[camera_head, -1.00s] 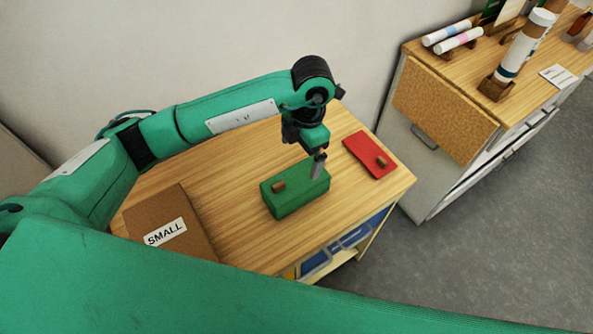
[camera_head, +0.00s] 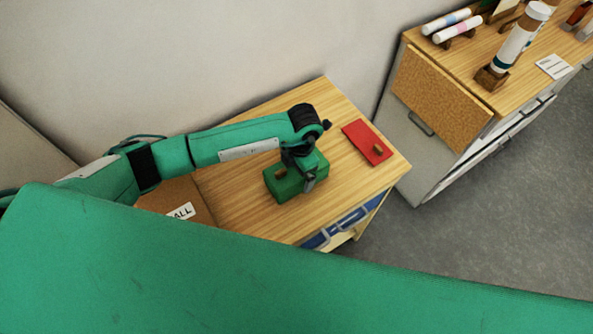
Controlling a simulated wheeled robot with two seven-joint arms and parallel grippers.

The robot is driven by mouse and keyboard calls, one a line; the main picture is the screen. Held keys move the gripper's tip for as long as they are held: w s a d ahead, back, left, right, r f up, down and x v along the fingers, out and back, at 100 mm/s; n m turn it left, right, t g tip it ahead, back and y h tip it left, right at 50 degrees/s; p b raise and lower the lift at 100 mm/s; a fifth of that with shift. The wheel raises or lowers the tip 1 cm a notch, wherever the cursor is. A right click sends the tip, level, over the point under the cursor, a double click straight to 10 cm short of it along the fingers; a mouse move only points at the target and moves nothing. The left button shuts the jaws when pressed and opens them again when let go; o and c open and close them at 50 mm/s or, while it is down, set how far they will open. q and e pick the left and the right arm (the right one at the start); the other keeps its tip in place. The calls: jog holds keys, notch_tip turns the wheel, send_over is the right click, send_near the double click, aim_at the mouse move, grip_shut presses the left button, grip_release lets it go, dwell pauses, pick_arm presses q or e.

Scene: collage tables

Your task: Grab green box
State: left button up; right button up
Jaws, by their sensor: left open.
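The green box (camera_head: 283,187) sits on the wooden table, with a small brown knob on its top near the left end. My left gripper (camera_head: 308,185) is at the right part of the box, low over its top and front side. The gripper is open. Its wrist hides part of the box's top, and I cannot tell whether the fingers touch the box. My right gripper is not in view.
A flat red piece with a brown knob (camera_head: 367,142) lies right of the box. A brown board with a partly hidden label (camera_head: 181,211) lies at the left. The table (camera_head: 333,103) is bare behind the box. A cabinet (camera_head: 418,145) stands at the right.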

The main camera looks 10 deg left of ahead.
pick_arm(q)
jog(key=shift+f, duration=0.25)
jog(key=c, duration=1)
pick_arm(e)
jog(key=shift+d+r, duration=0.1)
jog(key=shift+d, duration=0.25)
pick_arm(q)
jog(key=shift+c, duration=0.2)
jog(key=shift+r, duration=0.1)
jog(key=shift+w+r+b, duration=0.1)
jog(key=shift+r+b, duration=0.2)
jog(key=shift+r, duration=0.25)
notch_tip(320, 180, up, 19)
jog(key=b, duration=0.5)
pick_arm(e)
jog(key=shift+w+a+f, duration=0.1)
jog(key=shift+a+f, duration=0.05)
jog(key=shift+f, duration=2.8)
